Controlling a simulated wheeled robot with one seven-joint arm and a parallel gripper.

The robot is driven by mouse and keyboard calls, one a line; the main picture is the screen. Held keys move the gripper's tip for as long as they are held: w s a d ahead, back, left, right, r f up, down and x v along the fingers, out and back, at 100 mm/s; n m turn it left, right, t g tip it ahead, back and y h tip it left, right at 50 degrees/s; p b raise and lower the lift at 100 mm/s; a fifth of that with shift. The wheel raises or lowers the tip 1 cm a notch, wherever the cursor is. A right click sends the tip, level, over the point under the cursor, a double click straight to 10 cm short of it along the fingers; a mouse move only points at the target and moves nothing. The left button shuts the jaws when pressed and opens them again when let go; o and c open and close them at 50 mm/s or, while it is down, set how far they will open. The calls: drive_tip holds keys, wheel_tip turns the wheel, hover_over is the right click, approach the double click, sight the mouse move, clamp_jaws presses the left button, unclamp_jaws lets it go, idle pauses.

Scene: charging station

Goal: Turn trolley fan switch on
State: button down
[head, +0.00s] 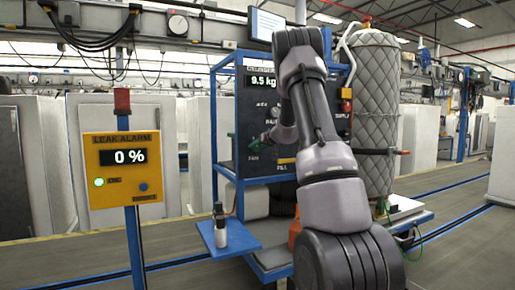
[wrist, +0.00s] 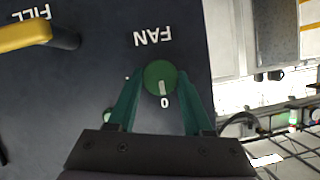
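The fan switch is a round green knob (wrist: 160,77) on a dark panel, below an upside-down FAN label in the wrist view. Its pale pointer mark is directed at the 0 mark. My gripper (wrist: 160,84) is open, with one green finger on each side of the knob. I cannot tell whether the fingers touch it. In the head view my gripper (head: 256,142) is at the lower left of the trolley's dark panel (head: 252,108), and the knob is hidden there.
A yellow handle (wrist: 25,35) by the FILL label is left of the knob in the wrist view. In the head view, a quilted grey tank (head: 375,100) stands right of the panel. A small blue shelf (head: 240,238) sticks out below, and a yellow leak alarm box (head: 125,170) stands left.

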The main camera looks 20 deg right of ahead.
idle(0.3)
drive_tip(key=m, duration=0.1)
drive_tip(key=m+y, duration=0.2)
drive_tip(key=shift+d+f+m+t, duration=0.15)
drive_tip(key=shift+d+m+t, duration=0.1)
drive_tip(key=shift+m+t, duration=0.05)
drive_tip(key=m+y, duration=0.1)
drive_tip(key=m, duration=0.1)
drive_tip(key=shift+f+m+t+y, duration=0.1)
drive_tip(key=shift+m+t+y, duration=0.3)
drive_tip(key=m+t+y, duration=0.1)
drive_tip(key=m, duration=0.2)
drive_tip(key=shift+f+m, duration=0.15)
drive_tip(key=shift+m, duration=0.25)
drive_tip(key=m, duration=0.2)
drive_tip(key=m+t+y, duration=0.1)
drive_tip(key=m, duration=0.1)
drive_tip(key=shift+f+t, duration=0.1)
drive_tip(key=shift+t, duration=0.2)
drive_tip(key=shift+c, duration=1.5)
unclamp_jaws()
